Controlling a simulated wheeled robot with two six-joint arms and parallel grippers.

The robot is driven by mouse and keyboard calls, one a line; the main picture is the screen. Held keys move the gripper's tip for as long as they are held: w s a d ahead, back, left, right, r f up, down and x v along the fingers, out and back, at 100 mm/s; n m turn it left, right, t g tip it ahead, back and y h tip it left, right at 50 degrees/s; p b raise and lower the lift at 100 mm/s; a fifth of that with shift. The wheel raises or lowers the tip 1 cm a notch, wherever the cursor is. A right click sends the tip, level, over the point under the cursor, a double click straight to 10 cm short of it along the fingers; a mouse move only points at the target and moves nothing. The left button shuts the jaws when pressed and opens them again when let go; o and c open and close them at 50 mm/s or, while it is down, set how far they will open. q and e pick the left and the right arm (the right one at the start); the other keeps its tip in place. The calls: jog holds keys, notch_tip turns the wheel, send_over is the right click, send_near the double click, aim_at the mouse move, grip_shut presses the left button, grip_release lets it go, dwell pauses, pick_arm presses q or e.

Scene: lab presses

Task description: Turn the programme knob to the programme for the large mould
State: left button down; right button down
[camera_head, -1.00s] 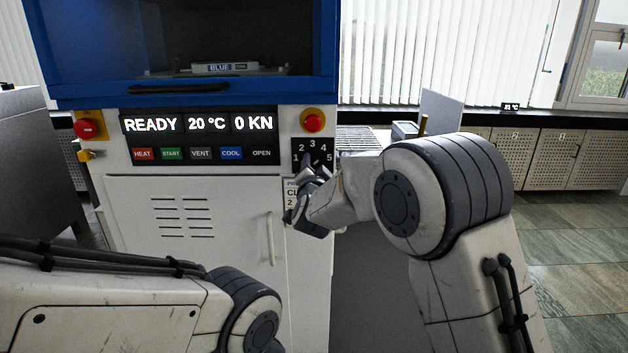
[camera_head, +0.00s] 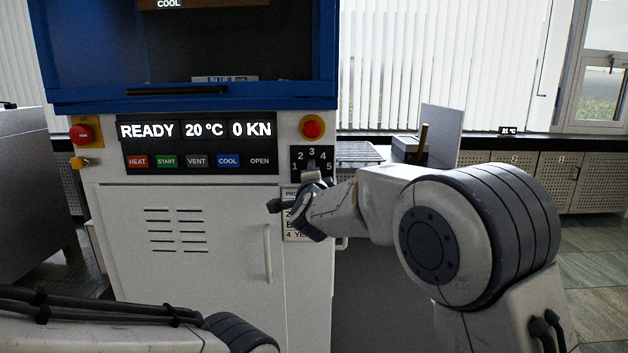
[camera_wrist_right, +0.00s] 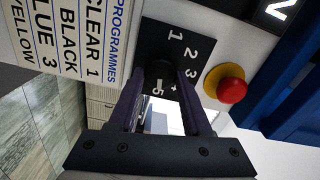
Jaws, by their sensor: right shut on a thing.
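The programme dial (camera_head: 298,154) is a black plate with white numbers 1 to 5 on the press front, also in the right wrist view (camera_wrist_right: 151,42). Its dark knob (camera_wrist_right: 160,72) sits between the fingers of my right gripper (camera_wrist_right: 160,80), which is shut on it. In the head view, my right gripper (camera_head: 312,168) covers the lower dial. I cannot clearly read the knob's pointer. A PROGRAMMES card (camera_wrist_right: 85,35) beside the dial lists CLEAR 1, BLACK, BLUE 3 and YELLOW, partly cut off. My left gripper is out of view; only its arm shows.
The press display (camera_head: 197,130) reads READY, 20 °C, 0 KN. A red stop button (camera_head: 312,127) sits just above the dial, close to my gripper. A slab labelled BLUE (camera_head: 225,79) lies inside the blue-framed press. A door handle (camera_head: 267,252) is below.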

dwell(0.4)
jog(key=shift+c, duration=1.8)
grip_release()
jog(key=s, duration=1)
jog(key=shift+s, duration=0.25)
jog(key=shift+f, duration=0.1)
